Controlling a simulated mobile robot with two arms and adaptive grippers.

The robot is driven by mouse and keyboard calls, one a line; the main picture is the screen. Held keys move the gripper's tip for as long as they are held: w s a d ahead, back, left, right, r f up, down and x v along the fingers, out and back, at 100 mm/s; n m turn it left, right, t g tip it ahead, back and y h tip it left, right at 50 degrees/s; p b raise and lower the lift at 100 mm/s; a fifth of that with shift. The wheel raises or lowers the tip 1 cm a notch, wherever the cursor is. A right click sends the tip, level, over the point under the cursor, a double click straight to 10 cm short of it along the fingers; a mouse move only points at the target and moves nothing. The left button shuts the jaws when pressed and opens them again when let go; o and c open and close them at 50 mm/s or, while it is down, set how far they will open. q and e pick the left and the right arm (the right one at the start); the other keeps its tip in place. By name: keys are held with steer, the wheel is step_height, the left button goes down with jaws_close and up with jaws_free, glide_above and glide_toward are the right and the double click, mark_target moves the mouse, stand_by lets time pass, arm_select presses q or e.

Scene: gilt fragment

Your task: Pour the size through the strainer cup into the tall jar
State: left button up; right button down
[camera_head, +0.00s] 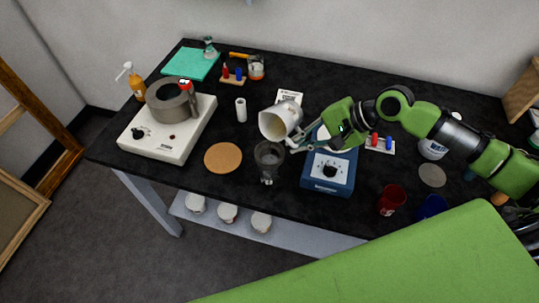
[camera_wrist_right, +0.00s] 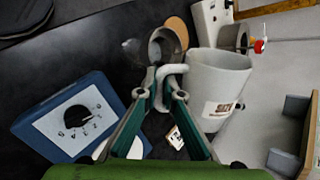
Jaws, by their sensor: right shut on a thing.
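My right gripper (camera_head: 292,146) is shut on the handle of a white mug (camera_head: 275,122). In the right wrist view the gripper (camera_wrist_right: 166,78) pinches the handle of the mug (camera_wrist_right: 222,82), which has a label. The mug is held tilted in the air, its mouth toward the lower left in the head view. The strainer cup (camera_head: 268,150) looks dark grey and sits on the tall clear jar (camera_head: 267,177), just below and left of the mug's mouth. I cannot tell whether liquid is flowing. My left gripper is not in view.
A blue dial device (camera_head: 328,183) stands close right of the jar. A round cork mat (camera_head: 223,158) lies to its left. A white hotplate (camera_head: 157,145) carries a grey pot (camera_head: 168,104). A red cup (camera_head: 391,200) stands near the front edge.

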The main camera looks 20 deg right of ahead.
steer(key=shift+f+m+g+y+p, duration=0.1)
steer(key=shift+m+g+y+p, duration=0.4)
steer(key=shift+y+p, duration=0.55)
steer(key=shift+f, duration=0.3)
steer(key=shift+a+r+m+g+y+p, duration=0.15)
steer(key=shift+r+m+g+y+p, duration=0.4)
steer(key=shift+y+p, duration=0.2)
steer(key=shift+s+r+m+g+y, duration=0.1)
steer(key=shift+r+m+g+y, duration=0.2)
steer(key=shift+y, duration=0.1)
